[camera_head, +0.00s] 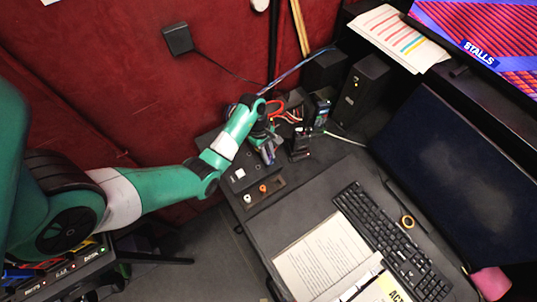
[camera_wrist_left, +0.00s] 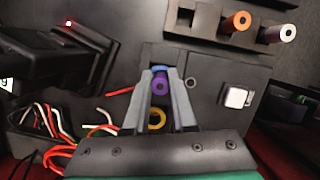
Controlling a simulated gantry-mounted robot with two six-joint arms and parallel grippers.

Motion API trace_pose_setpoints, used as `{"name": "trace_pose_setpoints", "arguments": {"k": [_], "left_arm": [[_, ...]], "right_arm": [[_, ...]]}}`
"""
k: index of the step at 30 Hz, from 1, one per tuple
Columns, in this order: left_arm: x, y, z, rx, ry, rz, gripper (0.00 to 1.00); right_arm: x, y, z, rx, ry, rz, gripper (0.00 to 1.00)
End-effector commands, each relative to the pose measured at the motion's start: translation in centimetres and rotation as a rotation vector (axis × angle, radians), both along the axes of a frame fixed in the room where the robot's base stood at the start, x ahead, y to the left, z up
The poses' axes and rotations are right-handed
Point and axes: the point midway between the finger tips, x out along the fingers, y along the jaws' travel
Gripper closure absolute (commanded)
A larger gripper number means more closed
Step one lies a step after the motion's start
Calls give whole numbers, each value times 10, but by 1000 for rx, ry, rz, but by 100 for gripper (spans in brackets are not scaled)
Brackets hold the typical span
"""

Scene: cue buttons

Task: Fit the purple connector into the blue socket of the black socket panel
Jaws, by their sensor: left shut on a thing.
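My left gripper (camera_wrist_left: 160,80) is shut on the purple connector (camera_wrist_left: 162,86), which shows end-on between the fingertips in the left wrist view. The blue socket (camera_wrist_left: 160,69) shows as a blue rim right at the connector's far side; I cannot tell whether the connector is in it or just against it. The black socket panel (camera_wrist_left: 205,66) lies beneath the fingers. A yellow ring (camera_wrist_left: 156,119) shows between the fingers. In the head view my left gripper (camera_head: 268,150) is over the panel (camera_head: 235,160), and the connector is not clear there. My right gripper is out of view.
A black rack with an orange connector (camera_wrist_left: 238,22) and a white connector (camera_wrist_left: 285,34) stands beside the panel. A pale square button (camera_wrist_left: 235,97) is on the panel. Loose red and white wires (camera_wrist_left: 45,122) lie at the left. A keyboard (camera_head: 392,235) and open book (camera_head: 325,257) are on the desk.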

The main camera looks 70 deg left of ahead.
Motion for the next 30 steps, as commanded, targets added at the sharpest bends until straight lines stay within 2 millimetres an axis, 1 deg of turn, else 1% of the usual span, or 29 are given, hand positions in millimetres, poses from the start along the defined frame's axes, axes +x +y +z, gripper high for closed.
{"name": "trace_pose_setpoints", "arguments": {"k": [8,9,14,15,20,21,22,23,30], "left_arm": [[0,0,0,0,0,0,100],[0,0,0,0,0,0,72],[0,0,0,0,0,0,44],[0,0,0,0,0,0,41],[0,0,0,0,0,0,41],[0,0,0,0,0,0,39],[0,0,0,0,0,0,34],[0,0,0,0,0,0,31],[0,0,1,0,0,0,31]], "right_arm": [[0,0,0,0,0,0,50],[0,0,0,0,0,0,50],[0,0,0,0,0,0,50],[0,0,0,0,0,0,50],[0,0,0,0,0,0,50],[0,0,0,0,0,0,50],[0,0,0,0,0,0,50],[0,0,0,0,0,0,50],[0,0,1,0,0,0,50]]}}
